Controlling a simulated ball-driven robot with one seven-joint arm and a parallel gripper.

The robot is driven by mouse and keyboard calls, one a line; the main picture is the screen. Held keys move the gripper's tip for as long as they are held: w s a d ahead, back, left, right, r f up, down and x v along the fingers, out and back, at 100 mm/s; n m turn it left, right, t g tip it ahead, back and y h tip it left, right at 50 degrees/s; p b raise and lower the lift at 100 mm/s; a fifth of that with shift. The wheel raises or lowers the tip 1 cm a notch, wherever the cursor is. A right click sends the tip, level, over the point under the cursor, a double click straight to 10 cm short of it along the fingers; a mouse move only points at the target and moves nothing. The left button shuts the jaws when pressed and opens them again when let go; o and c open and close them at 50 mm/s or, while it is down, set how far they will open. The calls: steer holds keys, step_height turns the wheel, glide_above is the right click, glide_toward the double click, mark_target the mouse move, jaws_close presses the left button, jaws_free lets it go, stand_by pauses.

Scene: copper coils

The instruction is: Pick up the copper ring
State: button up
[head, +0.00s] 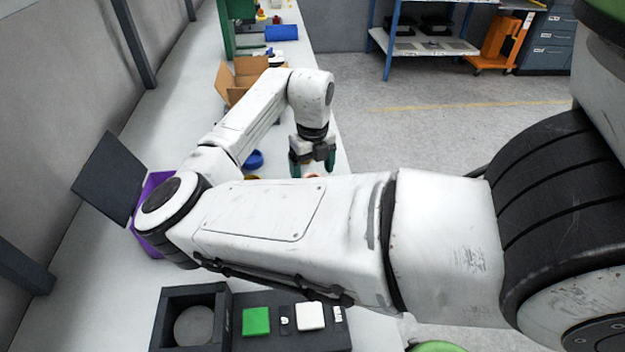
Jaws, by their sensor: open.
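My gripper (313,165) points down over the white bench, with its two green fingers apart. A small orange-copper edge (312,175) shows just below and between the fingers. It may be the copper ring, but my own forearm hides most of it. I cannot tell whether the fingers are around it or above it. Another small yellow-brown edge (252,177) shows to the left above my forearm, also mostly hidden.
A blue round object (253,159) lies left of my gripper. An open cardboard box (238,80) stands farther back. A purple box (150,240) with a dark raised panel (108,178) is at left. A dark tray (283,343) with green and white blocks lies in front.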

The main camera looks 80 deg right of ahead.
steer(key=shift+f, duration=1.05)
steer(key=c, duration=1.3)
steer(key=shift+o, duration=0.2)
